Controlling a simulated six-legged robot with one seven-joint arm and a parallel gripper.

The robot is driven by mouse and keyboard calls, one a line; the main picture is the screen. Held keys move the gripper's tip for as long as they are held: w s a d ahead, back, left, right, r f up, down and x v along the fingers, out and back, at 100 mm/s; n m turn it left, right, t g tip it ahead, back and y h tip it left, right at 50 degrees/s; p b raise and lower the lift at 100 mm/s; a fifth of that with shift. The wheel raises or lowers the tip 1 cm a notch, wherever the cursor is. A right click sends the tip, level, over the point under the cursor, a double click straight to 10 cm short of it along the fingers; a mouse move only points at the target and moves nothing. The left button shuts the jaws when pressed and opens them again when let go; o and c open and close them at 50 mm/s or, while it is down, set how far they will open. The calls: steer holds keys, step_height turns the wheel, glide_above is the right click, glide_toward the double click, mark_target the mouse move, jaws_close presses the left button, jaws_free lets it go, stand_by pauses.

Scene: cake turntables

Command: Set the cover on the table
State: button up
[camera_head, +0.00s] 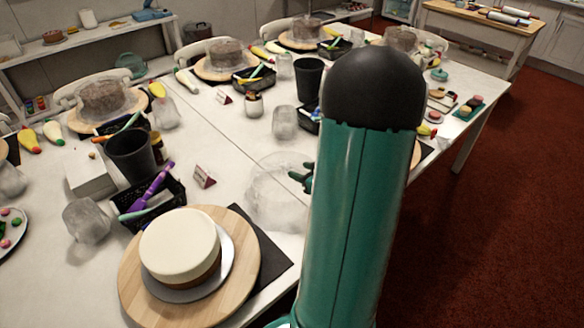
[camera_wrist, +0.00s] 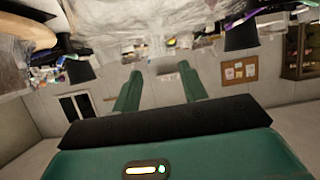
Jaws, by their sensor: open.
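The clear cover (camera_head: 270,205) appears to rest on the white table (camera_head: 225,150), just behind and right of the near cake turntable. It is see-through, so its lower edge is hard to make out. The white cake (camera_head: 180,245) sits uncovered on a silver board on the round wooden turntable (camera_head: 245,265). My gripper (camera_head: 302,177) is at the right side of the cover, mostly hidden behind my green arm. In the wrist view, my gripper (camera_wrist: 158,72) has its two green fingers apart with nothing between them. Clear, blurry material, likely the cover (camera_wrist: 120,45), fills the top of that view.
A black tray with tools (camera_head: 150,205), a dark cup (camera_head: 131,155) and a small card (camera_head: 204,176) stand behind the turntable. Clear jars and other covered cakes (camera_head: 103,97) fill the table farther back. The table's right edge borders red floor (camera_head: 480,230).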

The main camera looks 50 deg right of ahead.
steer(key=v, duration=0.4)
steer(key=w+a+r+g+h, duration=0.2)
steer(key=w+a+r+h, duration=0.1)
steer(key=w+r, duration=0.4)
steer(key=w+a+r+g+h, duration=0.1)
steer(key=a+r+g, duration=0.1)
steer(key=a+r, duration=0.6)
steer(key=s+a+g+y, duration=0.1)
steer(key=s+a, duration=0.3)
steer(key=a, duration=0.4)
steer(key=s+a+g+y, duration=0.1)
steer(key=s+a, duration=0.3)
steer(key=a, duration=0.4)
steer(key=s+a+r+n+g+y, duration=0.1)
steer(key=s+a+y, duration=0.2)
steer(key=a, duration=0.5)
steer(key=shift+s+a+g, duration=0.3)
steer(key=shift+s+g, duration=0.1)
steer(key=shift+s, duration=0.05)
steer(key=shift+r, duration=0.15)
